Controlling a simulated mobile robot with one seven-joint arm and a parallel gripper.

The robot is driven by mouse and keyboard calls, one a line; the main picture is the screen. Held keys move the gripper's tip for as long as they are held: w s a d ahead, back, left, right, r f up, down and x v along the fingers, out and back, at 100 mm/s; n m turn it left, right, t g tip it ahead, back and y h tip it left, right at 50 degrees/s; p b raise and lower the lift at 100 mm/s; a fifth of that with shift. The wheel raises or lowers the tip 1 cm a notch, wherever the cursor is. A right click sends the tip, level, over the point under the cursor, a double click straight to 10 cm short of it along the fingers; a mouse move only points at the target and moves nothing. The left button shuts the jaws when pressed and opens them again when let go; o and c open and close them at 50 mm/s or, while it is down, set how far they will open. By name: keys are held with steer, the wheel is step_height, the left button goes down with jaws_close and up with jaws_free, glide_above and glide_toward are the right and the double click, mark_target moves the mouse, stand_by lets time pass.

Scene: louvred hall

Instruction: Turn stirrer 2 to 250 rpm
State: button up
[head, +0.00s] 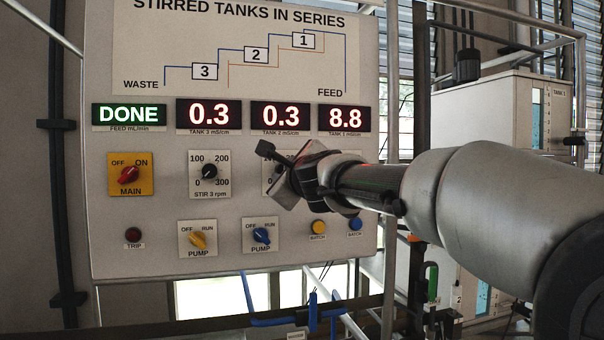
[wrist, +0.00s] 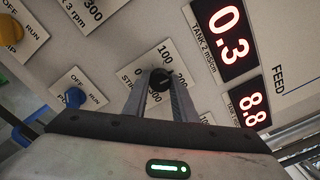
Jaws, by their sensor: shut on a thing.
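A black round knob (wrist: 161,79) sits on a white dial plate (wrist: 150,66) in the wrist view. The plate shows 100, 200 and part of the word STIR; the stirrer number is hidden. My gripper (wrist: 160,92) is shut on this knob, one finger on each side. In the head view my gripper (head: 280,168) covers most of the same dial plate (head: 267,184), which sits below the tank 2 display (head: 283,116) reading 0.3. The knob's pointer cannot be read.
The stirrer 3 knob (head: 209,172) is to the left, beyond it the red main switch (head: 129,175). Below are a yellow pump switch (head: 198,240), a blue pump switch (head: 262,236) and two batch buttons, one yellow (head: 319,227). The feed display (head: 129,114) reads DONE.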

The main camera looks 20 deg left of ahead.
steer(key=shift+f+m+b, duration=0.1)
steer(key=shift+m+b, duration=0.95)
steer(key=shift+m, duration=7.35)
steer(key=o, duration=1)
steer(key=shift+o, duration=0.2)
